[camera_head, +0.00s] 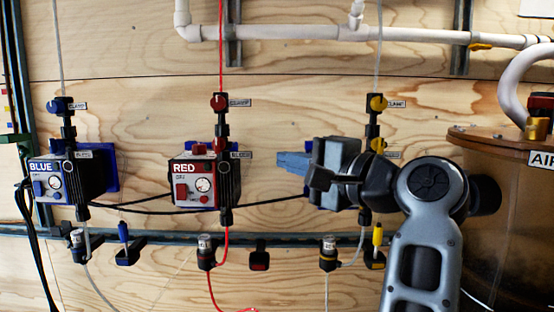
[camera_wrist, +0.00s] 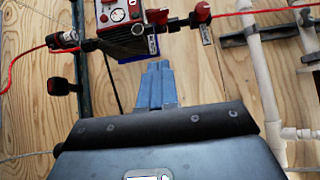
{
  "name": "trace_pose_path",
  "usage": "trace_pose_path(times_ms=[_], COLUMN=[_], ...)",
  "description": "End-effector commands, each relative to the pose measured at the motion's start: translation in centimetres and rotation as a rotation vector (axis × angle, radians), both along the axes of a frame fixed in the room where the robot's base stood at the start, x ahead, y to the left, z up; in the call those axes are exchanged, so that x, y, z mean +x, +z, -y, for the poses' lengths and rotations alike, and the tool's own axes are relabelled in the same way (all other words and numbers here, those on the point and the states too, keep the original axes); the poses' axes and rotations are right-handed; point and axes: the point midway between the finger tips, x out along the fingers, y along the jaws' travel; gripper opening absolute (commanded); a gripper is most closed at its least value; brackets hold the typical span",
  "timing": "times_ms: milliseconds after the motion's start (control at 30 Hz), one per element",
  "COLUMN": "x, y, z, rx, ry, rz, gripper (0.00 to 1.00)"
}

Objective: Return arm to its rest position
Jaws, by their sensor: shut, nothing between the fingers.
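My gripper (camera_head: 280,162) is in front of the wooden wall, right of the red pump box in the head view. Its blue fingers point left and are together, with nothing between them. My arm reaches in from the lower right and hides most of the third pump station behind it. In the wrist view, my gripper (camera_wrist: 158,64) shows its blue fingers pressed together. They point toward the red pump box (camera_wrist: 122,14) and appear apart from it, though the exact gap is unclear.
The blue pump box (camera_head: 50,182) and red pump box (camera_head: 193,185) are mounted on the wooden wall (camera_head: 140,55). Tubes and cables hang around them. A white pipe (camera_head: 300,32) runs along the top. A brown tank (camera_head: 515,220) stands at the right, close to my arm.

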Motion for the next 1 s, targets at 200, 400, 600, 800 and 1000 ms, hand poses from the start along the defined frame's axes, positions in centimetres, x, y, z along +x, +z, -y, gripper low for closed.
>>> trace_pose_path(times_ms=[200, 400, 600, 800, 1000], x=[-0.3, -1.4, -4.3, -9.0, -15.0], y=[-2.9, -10.0, -16.7, -22.3, -26.6], z=[1.8, 6.2, 10.8, 14.9, 18.1], rx=[-0.065, -0.254, -0.466, -0.68, -0.882], ry=[-0.059, -0.205, -0.325, -0.406, -0.449], rz=[0.006, 0.042, 0.088, 0.136, 0.183], gripper=[0.0, 0.0, 0.0, 0.0, 0.0])
